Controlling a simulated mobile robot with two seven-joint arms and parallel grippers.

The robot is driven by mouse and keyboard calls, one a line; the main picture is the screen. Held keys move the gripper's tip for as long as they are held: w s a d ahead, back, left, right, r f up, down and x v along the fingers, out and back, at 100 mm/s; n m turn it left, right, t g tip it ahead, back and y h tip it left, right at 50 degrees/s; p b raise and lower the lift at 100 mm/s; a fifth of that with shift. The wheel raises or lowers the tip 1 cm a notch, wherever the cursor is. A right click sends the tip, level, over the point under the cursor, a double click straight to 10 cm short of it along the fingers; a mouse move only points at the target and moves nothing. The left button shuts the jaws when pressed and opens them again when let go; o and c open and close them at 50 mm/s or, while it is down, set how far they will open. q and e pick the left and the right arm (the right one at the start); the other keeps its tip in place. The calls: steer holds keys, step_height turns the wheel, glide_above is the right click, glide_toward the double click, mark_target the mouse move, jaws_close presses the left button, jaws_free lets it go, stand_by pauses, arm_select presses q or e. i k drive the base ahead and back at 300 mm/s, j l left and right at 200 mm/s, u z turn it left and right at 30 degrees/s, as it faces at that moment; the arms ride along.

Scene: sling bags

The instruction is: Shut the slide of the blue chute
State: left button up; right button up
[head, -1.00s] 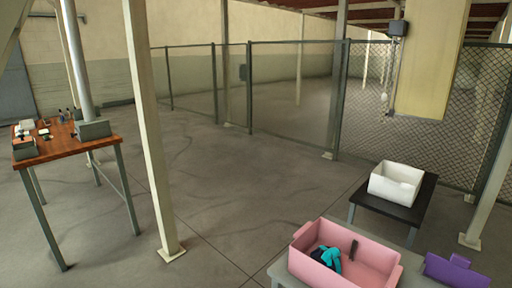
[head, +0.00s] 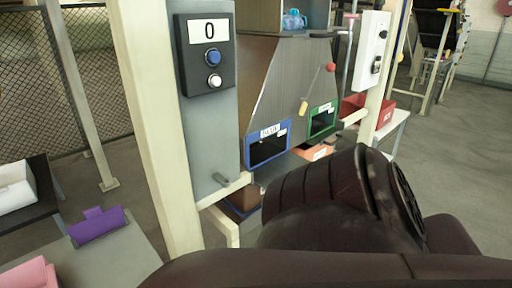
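The blue chute (head: 249,154) is a blue-framed dark opening with a white label, low on a grey ribbed hopper in the middle of the head view. I cannot tell where its slide stands. A green-framed chute (head: 310,127) is beside it to the right. A rod with a red knob (head: 330,67) and a yellow-ended handle (head: 304,106) show on the hopper's front. A large dark brown arm, mine, fills the lower right and hides part of the area below the chutes. Neither gripper shows.
A grey post carries a panel (head: 224,75) reading 0, with blue and white buttons. A brown item (head: 243,196) is below the blue chute. A red bin (head: 382,113) stands right. A purple holder (head: 97,225) and pink bin (head: 30,274) are lower left.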

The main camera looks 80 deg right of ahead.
mark_target(263, 175)
steer(key=z, duration=2.75)
